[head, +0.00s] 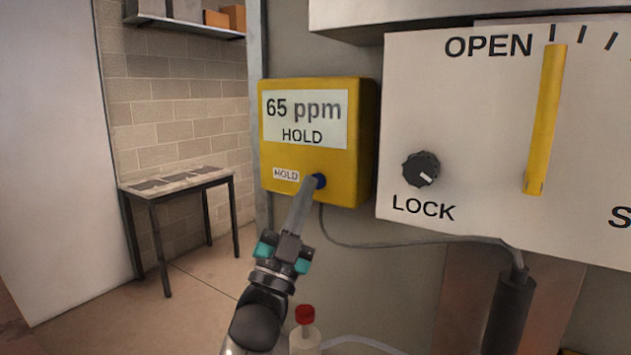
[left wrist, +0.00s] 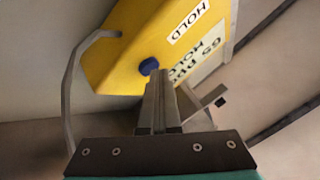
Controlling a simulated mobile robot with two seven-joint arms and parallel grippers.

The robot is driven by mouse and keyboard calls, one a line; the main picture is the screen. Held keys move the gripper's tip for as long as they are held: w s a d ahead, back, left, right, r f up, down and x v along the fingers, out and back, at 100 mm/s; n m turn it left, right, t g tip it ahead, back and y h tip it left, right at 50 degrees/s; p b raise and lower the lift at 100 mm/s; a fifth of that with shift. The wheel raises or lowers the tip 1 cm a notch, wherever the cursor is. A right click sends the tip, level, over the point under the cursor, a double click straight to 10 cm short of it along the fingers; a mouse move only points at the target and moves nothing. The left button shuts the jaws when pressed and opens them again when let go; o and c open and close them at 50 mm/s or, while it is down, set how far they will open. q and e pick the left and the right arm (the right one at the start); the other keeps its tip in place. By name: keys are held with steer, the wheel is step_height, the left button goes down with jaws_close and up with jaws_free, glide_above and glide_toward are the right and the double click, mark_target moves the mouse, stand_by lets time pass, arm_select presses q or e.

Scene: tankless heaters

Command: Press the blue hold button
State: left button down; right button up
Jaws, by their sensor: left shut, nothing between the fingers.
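The blue hold button (head: 320,181) sits on the lower front of a yellow meter box (head: 363,135), right of a small HOLD label. The meter's display reads "65 ppm" and "HOLD". My left gripper (head: 312,183) is shut and empty, with its fingertips at the button, partly covering it in the head view. In the left wrist view the blue button (left wrist: 149,66) shows just beyond the shut fingertips (left wrist: 154,74), on the yellow box (left wrist: 130,30). The tips appear to touch it, but I cannot tell how far it is pressed. My right gripper is not in view.
A white panel (head: 480,120) with a black LOCK knob (head: 421,169) and a yellow lever (head: 546,120) stands right of the meter. A grey cable (head: 400,244) runs below to a dark cylinder (head: 510,310). A red-capped bottle (head: 305,317) is beside my left arm.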

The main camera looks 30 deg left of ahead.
arm_select(q)
steer(key=shift+s, duration=0.35)
steer(key=s+p, duration=0.2)
steer(key=s, duration=0.4)
steer(key=shift+a, duration=0.3)
